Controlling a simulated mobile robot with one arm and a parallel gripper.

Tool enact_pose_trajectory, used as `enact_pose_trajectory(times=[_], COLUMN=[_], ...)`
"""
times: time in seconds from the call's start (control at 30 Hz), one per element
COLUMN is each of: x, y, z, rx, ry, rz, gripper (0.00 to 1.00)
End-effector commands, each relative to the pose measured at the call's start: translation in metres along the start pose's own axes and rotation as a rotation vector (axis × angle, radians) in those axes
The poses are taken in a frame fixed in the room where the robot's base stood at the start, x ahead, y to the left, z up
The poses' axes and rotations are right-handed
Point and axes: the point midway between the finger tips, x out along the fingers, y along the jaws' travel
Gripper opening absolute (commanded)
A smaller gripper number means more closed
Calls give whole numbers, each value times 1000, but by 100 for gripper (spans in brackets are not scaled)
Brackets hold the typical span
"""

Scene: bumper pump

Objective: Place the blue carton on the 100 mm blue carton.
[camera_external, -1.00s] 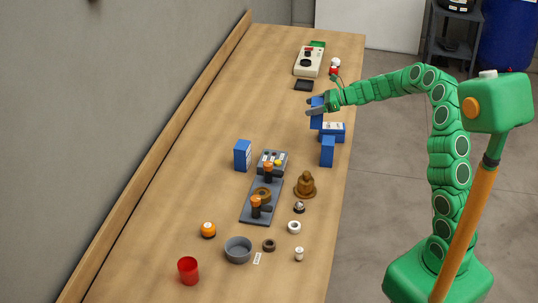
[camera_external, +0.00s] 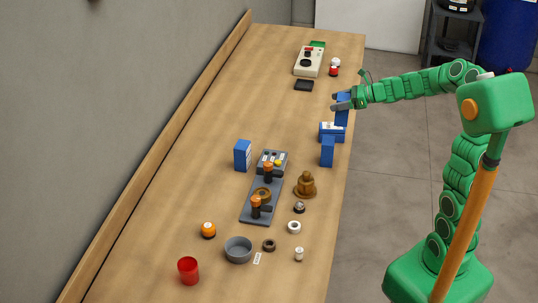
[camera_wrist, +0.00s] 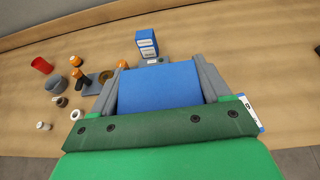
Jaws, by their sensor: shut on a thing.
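My gripper (camera_external: 342,101) is shut on a blue carton (camera_external: 342,117), which hangs upright below the fingers. In the wrist view the held carton (camera_wrist: 158,87) fills the space between both fingers. Another blue carton (camera_external: 242,155) stands to the left and also shows in the wrist view (camera_wrist: 147,45). No size print is readable.
A grey fixture with orange knobs (camera_external: 262,190) and a brown bell-shaped part (camera_external: 306,186) lie nearer. The table's right edge is close to the cartons.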

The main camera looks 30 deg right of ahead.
Motion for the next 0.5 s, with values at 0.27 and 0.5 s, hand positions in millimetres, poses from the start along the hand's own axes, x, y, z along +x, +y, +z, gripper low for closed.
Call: enact_pose_trajectory(times=[0.27, 0.5], x=[-34, -54], y=[36, 67], z=[7, 8], rx=[-1, -3], ry=[3, 12], rz=[-22, -34], gripper=[43, 43])
